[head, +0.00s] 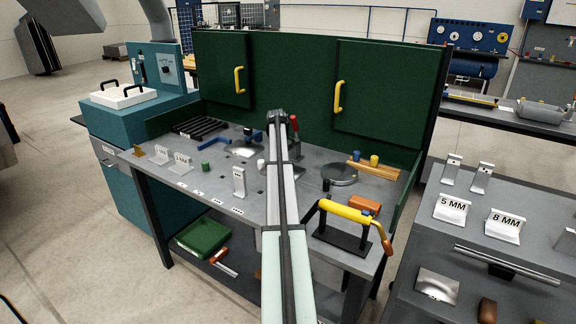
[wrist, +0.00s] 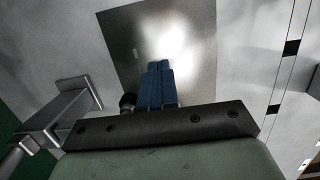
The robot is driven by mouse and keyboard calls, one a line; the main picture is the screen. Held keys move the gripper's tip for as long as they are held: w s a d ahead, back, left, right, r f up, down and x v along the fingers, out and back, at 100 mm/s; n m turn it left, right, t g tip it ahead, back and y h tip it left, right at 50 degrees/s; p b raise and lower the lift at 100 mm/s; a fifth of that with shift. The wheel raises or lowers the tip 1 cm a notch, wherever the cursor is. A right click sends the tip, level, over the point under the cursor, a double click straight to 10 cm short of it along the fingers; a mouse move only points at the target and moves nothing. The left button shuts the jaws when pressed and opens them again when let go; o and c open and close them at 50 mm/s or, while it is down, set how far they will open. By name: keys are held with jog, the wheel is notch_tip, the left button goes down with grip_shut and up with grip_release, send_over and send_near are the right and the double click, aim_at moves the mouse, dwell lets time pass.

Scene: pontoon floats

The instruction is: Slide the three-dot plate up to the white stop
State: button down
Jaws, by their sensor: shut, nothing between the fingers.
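A shiny metal plate (wrist: 120,35) lies flat on the grey bench top in the wrist view, with a small pale mark near its left side. The mark is too small to read as dots. My gripper (wrist: 160,66) is shut and empty, its blue fingers over the lower middle of the plate. I cannot tell whether they touch it. In the head view my arm reaches over the bench and hides much of its middle. A shiny plate (head: 243,149) shows there left of the arm, probably the same one. I cannot pick out the white stop for certain.
A grey metal bracket (wrist: 75,108) stands left of my fingers. A green panel (head: 290,85) closes the back.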

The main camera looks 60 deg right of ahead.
jog(key=shift+w+a+f, duration=0.1)
jog(key=shift+w+f, duration=0.2)
jog(key=shift+f, duration=0.05)
jog(key=shift+r, duration=1.05)
notch_tip(320, 180, up, 12)
jog(key=w, duration=0.2)
jog(key=shift+w+r, duration=0.1)
